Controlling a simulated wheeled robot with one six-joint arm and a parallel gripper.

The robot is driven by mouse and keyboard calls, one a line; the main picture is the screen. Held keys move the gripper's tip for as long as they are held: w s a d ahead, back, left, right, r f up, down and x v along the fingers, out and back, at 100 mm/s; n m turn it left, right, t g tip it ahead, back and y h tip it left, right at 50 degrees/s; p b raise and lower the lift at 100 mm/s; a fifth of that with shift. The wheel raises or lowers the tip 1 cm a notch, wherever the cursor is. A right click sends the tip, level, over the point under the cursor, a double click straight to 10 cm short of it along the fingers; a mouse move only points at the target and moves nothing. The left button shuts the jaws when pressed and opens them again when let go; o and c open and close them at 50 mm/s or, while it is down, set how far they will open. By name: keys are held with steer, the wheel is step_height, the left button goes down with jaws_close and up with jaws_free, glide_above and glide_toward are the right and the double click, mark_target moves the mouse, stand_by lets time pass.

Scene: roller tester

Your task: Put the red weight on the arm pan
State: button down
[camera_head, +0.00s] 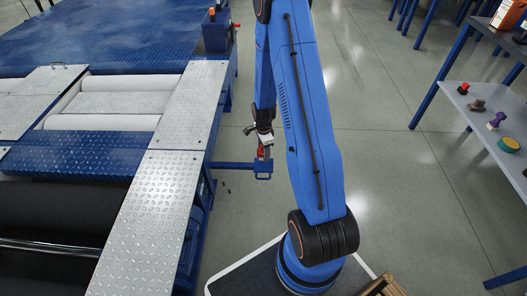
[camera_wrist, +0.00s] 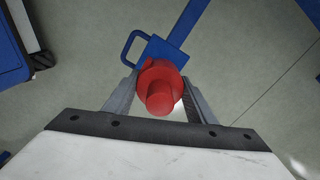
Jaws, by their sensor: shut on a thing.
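The red weight (camera_wrist: 160,88) is between the two fingers of my gripper (camera_wrist: 158,97), which is shut on it. In the head view the weight (camera_head: 260,151) shows as a small red patch below my gripper (camera_head: 264,148). The arm pan (camera_wrist: 168,52) is the blue plate at the end of a blue bar, with a loop handle at its side. The weight hides part of the pan in the wrist view. In the head view the pan (camera_head: 262,168) is just below the weight. I cannot tell whether they touch.
The blue roller tester (camera_head: 178,165) with metal tread plates stands at the left; the pan's bar juts from its side. A grey shelf (camera_head: 480,140) at the right holds several small objects. The floor between them is mostly clear. A wooden crate (camera_head: 383,287) is at the bottom.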

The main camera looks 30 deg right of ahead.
mark_target(264, 165)
steer(key=shift+f, duration=3.15)
steer(key=c, duration=0.8)
jaws_free()
steer(key=shift+f, duration=0.1)
